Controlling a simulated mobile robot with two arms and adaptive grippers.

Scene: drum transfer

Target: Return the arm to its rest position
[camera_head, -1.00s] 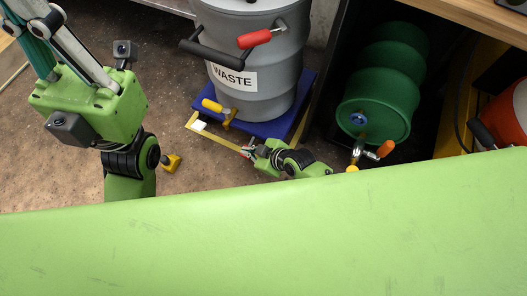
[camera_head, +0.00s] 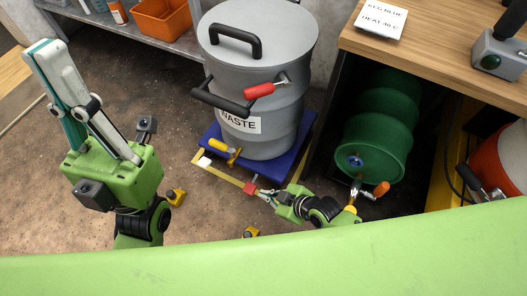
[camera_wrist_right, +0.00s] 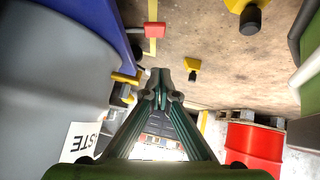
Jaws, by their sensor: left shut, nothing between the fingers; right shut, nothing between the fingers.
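My left gripper (camera_head: 45,52) is at the upper left in the head view, its long fingers closed together over bare floor, holding nothing. My right gripper (camera_head: 262,194) is low beside the front of the blue base under the waste drum. The grey waste drum (camera_head: 285,55) stands upright on the blue base (camera_head: 290,165).
A green drum (camera_head: 375,125) lies under the wooden bench (camera_head: 450,40) at the right. A red drum (camera_head: 500,165) stands at the right edge. Small yellow pieces (camera_head: 175,196) lie on the floor. A shelf with an orange bin (camera_head: 165,20) is behind. Open floor lies at left.

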